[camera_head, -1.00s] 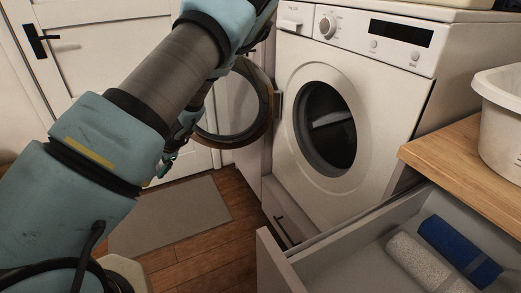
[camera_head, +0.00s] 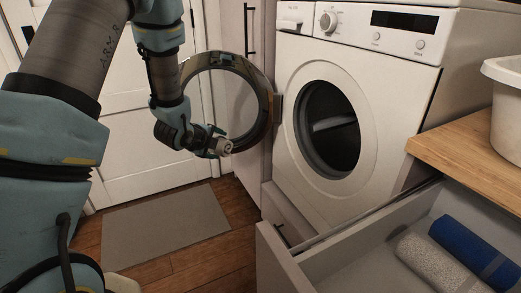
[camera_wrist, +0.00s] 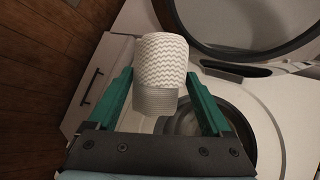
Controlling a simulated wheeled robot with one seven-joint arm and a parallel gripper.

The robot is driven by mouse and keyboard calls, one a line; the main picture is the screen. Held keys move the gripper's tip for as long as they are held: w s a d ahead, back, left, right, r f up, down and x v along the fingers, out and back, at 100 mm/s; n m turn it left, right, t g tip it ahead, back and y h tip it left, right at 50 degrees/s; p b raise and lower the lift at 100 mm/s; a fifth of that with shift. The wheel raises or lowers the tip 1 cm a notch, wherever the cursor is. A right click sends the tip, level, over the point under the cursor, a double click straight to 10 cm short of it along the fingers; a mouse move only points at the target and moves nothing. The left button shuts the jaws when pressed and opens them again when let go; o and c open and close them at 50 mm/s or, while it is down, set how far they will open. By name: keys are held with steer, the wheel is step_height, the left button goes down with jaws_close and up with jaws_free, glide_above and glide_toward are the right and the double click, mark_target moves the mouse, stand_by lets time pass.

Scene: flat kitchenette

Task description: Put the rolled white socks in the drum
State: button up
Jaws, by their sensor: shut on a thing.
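My gripper (camera_head: 219,143) is shut on the rolled white socks (camera_wrist: 160,75), which show a grey zigzag pattern and a ribbed end between the green fingers in the wrist view. In the head view the socks (camera_head: 225,147) look small at the fingertips, in front of the open door's lower edge. The washing machine's drum (camera_head: 331,127) is open, dark inside, to the right of my gripper. The drum opening is partly hidden behind the socks and a finger in the wrist view. The round door (camera_head: 262,82) stands swung open to the left.
An open drawer (camera_head: 292,268) at the lower right holds a blue roll (camera_head: 470,250) and a grey roll (camera_head: 428,262). A white basin (camera_head: 505,110) stands on the wooden counter (camera_head: 465,150). A grey mat (camera_head: 165,228) lies on the floor.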

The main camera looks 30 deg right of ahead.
steer(key=s+d+r+m+g+h+b, duration=0.35)
steer(key=s+d+m+g, duration=0.45)
steer(key=s, duration=0.4)
steer(key=s+d+f+p, duration=0.1)
steer(key=d+f+p, duration=0.2)
steer(key=d, duration=1.7)
steer(key=s+d+f+p, duration=0.1)
steer(key=d+f+p, duration=0.2)
steer(key=d, duration=1.8)
steer(key=shift+s+d+n+t+h+p, duration=0.2)
steer(key=shift+d+n+t+h+p, duration=0.1)
steer(key=shift+h+p, duration=0.2)
steer(key=o, duration=1.1)
steer(key=shift+a, duration=0.1)
steer(key=b+v, duration=0.1)
steer(key=v, duration=0.9)
steer(key=shift+w+a+r, duration=0.1)
steer(key=shift+a+r, duration=0.1)
steer(key=shift+a, duration=0.05)
